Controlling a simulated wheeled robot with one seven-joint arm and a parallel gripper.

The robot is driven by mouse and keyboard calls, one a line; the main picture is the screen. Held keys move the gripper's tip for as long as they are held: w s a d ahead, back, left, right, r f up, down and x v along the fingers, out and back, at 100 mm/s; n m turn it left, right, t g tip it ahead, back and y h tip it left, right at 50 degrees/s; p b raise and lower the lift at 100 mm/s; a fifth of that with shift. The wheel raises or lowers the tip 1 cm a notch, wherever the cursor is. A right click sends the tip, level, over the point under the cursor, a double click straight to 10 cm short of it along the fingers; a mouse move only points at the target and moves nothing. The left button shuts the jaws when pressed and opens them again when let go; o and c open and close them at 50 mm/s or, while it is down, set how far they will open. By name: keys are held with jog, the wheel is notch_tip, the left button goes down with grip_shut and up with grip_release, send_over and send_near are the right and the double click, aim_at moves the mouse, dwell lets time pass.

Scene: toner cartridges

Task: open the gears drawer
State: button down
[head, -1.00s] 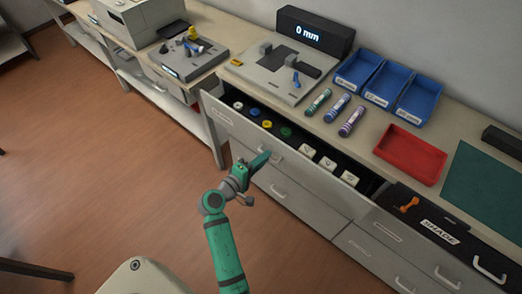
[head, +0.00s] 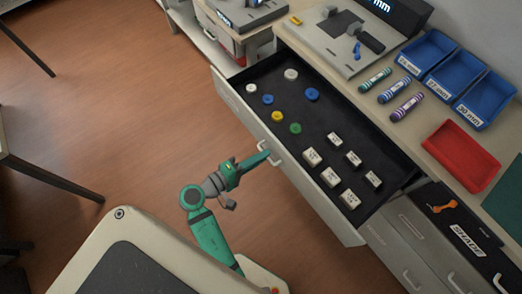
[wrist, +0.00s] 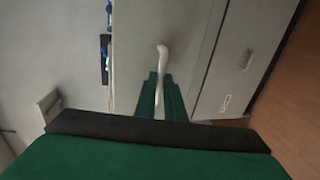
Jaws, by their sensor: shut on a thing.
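The gears drawer (head: 262,125) is pulled well out from the bench, and its black inside shows. Round gears in white, blue, yellow and green (head: 295,128) lie in its left part, and several white labelled blocks (head: 328,177) lie toward its right. My gripper (head: 265,155) is at the drawer's front, shut on the white handle (head: 277,156). In the wrist view the handle (wrist: 162,62) runs down between the two green fingers (wrist: 161,95).
On the bench stand blue bins (head: 425,52), a red tray (head: 461,148), striped cylinders (head: 393,90) and a grey device (head: 345,45). A SHADE drawer (head: 455,225) is at the right. Open wooden floor (head: 120,90) lies at the left.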

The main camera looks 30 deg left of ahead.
jog(key=shift+s, duration=0.15)
jog(key=c, duration=1.8)
grip_release()
jog(key=shift+c, duration=0.2)
jog(key=shift+a, duration=0.1)
jog(key=v, duration=1)
jog(key=shift+s, duration=0.35)
jog(key=shift+a+r, duration=0.1)
